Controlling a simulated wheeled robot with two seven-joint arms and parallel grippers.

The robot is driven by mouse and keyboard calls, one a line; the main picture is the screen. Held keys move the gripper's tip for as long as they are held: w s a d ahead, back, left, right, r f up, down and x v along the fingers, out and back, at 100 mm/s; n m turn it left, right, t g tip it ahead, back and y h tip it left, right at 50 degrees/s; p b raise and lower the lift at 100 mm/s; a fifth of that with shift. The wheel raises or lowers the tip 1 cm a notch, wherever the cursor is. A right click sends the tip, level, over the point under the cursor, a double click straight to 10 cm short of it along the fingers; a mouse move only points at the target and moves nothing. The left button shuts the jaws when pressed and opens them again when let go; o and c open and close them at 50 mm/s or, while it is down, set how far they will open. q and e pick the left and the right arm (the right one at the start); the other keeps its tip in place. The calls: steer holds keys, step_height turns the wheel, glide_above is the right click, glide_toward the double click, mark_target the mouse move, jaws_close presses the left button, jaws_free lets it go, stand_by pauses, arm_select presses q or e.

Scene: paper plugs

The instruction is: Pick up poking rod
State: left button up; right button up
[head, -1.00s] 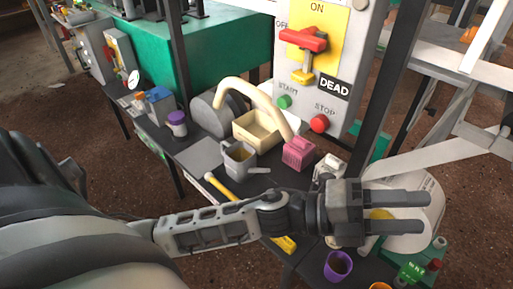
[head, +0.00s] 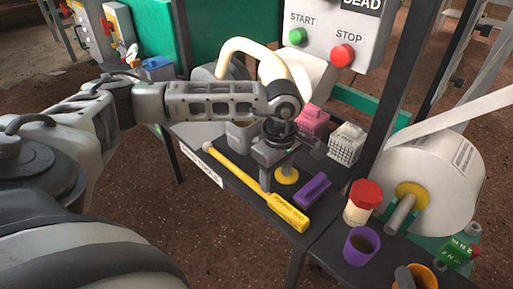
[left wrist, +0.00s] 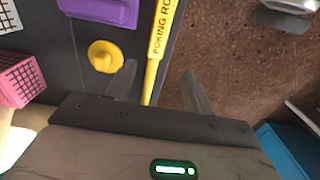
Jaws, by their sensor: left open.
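The yellow poking rod (head: 288,211) lies near the front edge of the dark table (head: 240,189), its lettered thick end toward the right and a pale tip at the far left. It also shows in the left wrist view (left wrist: 159,45), with its shaft running between the two fingers. My left gripper (head: 278,168) is open, pointing down over the rod in the head view; it shows in the wrist view (left wrist: 160,85) too. Whether the fingers are level with the rod, I cannot tell. My right gripper is not in view.
A yellow round knob (left wrist: 103,55) and a purple block (head: 312,188) lie close beside the rod. A pink basket (head: 313,119), white basket (head: 346,143), red-lidded jar (head: 363,202) and purple cup (head: 361,246) stand nearby. A large paper roll (head: 440,160) is at right.

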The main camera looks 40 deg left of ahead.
arm_select(q)
steer(key=b, duration=0.1)
glide_above(278, 199)
steer(key=f, duration=0.4)
steer(key=shift+s+a+f, duration=0.25)
steer(key=shift+s+f, duration=0.05)
steer(key=shift+s, duration=0.05)
steer(key=shift+f, duration=0.35)
steer(key=shift+w+d+f+b, duration=0.15)
steer(key=shift+d+f+b, duration=0.05)
steer(key=shift+f+b, duration=0.5)
step_height(278, 199, down, 2)
steer(key=shift+w+d+f+b, duration=0.1)
steer(key=shift+w+f+b, duration=0.05)
steer(key=shift+b, duration=0.4)
steer(key=shift+f, duration=0.45)
steer(key=shift+r, duration=0.1)
steer(key=c, duration=1.1)
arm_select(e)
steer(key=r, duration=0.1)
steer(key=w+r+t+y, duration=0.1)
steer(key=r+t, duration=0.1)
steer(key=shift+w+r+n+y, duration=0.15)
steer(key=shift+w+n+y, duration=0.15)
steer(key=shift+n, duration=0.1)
